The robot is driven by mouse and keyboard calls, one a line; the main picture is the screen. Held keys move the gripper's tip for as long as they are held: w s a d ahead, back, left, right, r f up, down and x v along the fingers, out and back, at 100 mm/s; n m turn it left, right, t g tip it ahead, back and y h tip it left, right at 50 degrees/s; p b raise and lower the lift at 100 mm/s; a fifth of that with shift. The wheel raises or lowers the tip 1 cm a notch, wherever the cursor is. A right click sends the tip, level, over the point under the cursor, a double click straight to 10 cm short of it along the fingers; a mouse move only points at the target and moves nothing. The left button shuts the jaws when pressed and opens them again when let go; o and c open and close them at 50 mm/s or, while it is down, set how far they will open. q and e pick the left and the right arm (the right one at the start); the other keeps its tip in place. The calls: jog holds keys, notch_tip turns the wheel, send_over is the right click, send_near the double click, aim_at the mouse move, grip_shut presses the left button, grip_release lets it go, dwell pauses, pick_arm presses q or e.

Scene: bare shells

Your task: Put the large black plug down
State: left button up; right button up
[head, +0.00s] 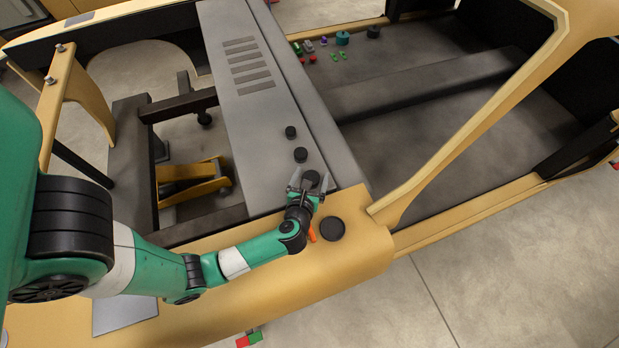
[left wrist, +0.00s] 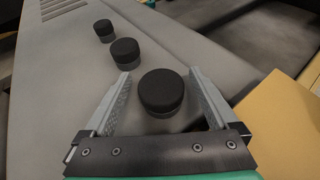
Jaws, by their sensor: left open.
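A large black plug (head: 312,178) stands upright on the grey panel (head: 262,110), near its front end. In the left wrist view the plug (left wrist: 163,90) has a round dark top and a slightly lighter lower side. My left gripper (head: 308,183) is open, with one finger on each side of this plug. In the left wrist view gaps show between the plug and both fingers of the gripper (left wrist: 162,100). The plug's underside is hidden. My right gripper is in neither view.
Two smaller-looking black plugs (head: 301,154) (head: 290,132) stand in line farther along the panel. A black round disc (head: 333,229) and an orange piece (head: 312,235) are on the yellow shell (head: 365,245). Small coloured parts (head: 340,56) lie at the back.

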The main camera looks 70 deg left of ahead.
pick_arm(q)
jog(key=v, duration=1.2)
jog(key=shift+r+p, duration=0.25)
jog(key=shift+p, duration=0.05)
